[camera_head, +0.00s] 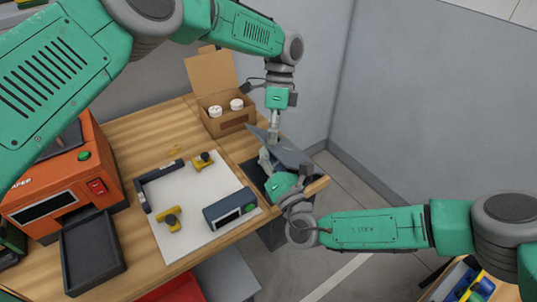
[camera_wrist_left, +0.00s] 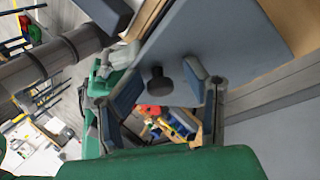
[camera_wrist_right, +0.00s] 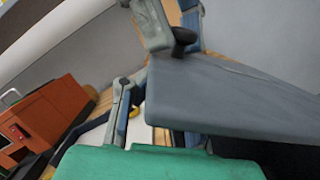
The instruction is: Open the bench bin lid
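The bin lid (camera_head: 291,154) is a grey-blue plate, tilted up at the bench's right end. Dark bin opening (camera_head: 252,174) shows beside it. The lid also fills much of the left wrist view (camera_wrist_left: 235,40) and right wrist view (camera_wrist_right: 230,95). A black knob (camera_wrist_left: 158,85) stands on its face. My left gripper (camera_head: 273,130) is above the lid; its fingers (camera_wrist_left: 160,105) are open, spread on either side of the knob in view; contact is unclear. My right gripper (camera_head: 268,165) is low at the lid's near side; its fingers (camera_wrist_right: 155,125) are apart, one partly hidden behind the lid.
A cardboard box (camera_head: 226,122) with white round items stands behind the bin. A white mat (camera_head: 196,195) holds yellow parts, a dark bracket and a blue-grey device (camera_head: 230,208). An orange machine (camera_head: 65,185) and black tray (camera_head: 91,246) are at left. Grey walls stand behind.

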